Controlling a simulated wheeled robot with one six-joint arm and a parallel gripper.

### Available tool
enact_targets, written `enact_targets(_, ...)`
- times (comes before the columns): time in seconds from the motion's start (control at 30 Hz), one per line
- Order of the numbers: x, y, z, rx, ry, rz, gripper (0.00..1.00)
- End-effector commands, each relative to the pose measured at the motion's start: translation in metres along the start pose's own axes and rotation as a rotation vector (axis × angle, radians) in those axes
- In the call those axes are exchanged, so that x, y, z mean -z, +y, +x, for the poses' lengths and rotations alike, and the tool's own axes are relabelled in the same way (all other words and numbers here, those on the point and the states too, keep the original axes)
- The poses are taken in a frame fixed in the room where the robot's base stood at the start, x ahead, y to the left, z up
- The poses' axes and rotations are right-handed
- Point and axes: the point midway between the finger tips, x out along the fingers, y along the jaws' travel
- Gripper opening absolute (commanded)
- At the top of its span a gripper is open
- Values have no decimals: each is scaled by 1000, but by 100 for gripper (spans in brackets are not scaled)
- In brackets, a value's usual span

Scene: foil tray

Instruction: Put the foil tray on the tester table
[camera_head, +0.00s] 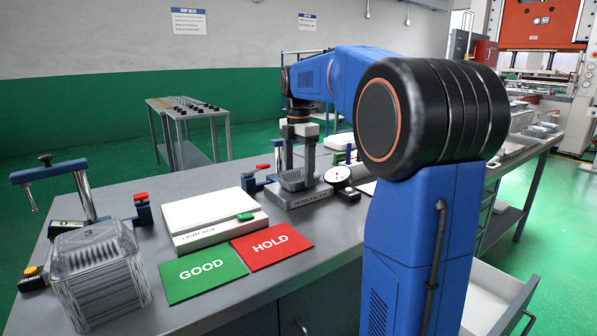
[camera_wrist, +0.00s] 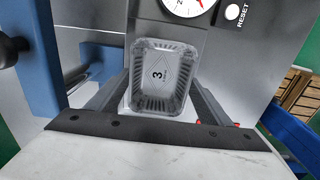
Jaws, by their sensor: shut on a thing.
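My gripper (camera_head: 297,168) is shut on a small silver foil tray (camera_head: 292,181), over the grey metal block of the tester table (camera_head: 303,197). I cannot tell whether the tray touches the block or hangs just above it. In the wrist view the tray (camera_wrist: 160,60) sits between the two fingers of my gripper (camera_wrist: 160,88), its ribbed walls and a black "3" mark on its base showing. The tester's dial gauge (camera_head: 338,177) stands just right of the tray; its dial (camera_wrist: 187,5) also shows at the top of the wrist view.
A stack of foil trays (camera_head: 98,280) stands at the front left. A white light box (camera_head: 205,222), a green GOOD card (camera_head: 203,275) and a red HOLD card (camera_head: 271,245) lie between. A blue clamp stand (camera_head: 60,172) is at the far left. My arm hides the bench's right part.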

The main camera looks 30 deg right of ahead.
Motion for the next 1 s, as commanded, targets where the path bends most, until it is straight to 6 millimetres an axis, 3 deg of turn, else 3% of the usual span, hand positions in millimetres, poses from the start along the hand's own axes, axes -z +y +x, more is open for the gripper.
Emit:
enact_targets(0.17,0,0,3,1,0,0,52)
enact_targets(0.2,0,0,2,0,0,0,82)
enact_targets(0.27,0,0,2,0,0,0,92)
enact_targets(0.67,0,0,-5,-1,0,0,92)
enact_targets(1.0,0,1,-63,-2,-1,0,92)
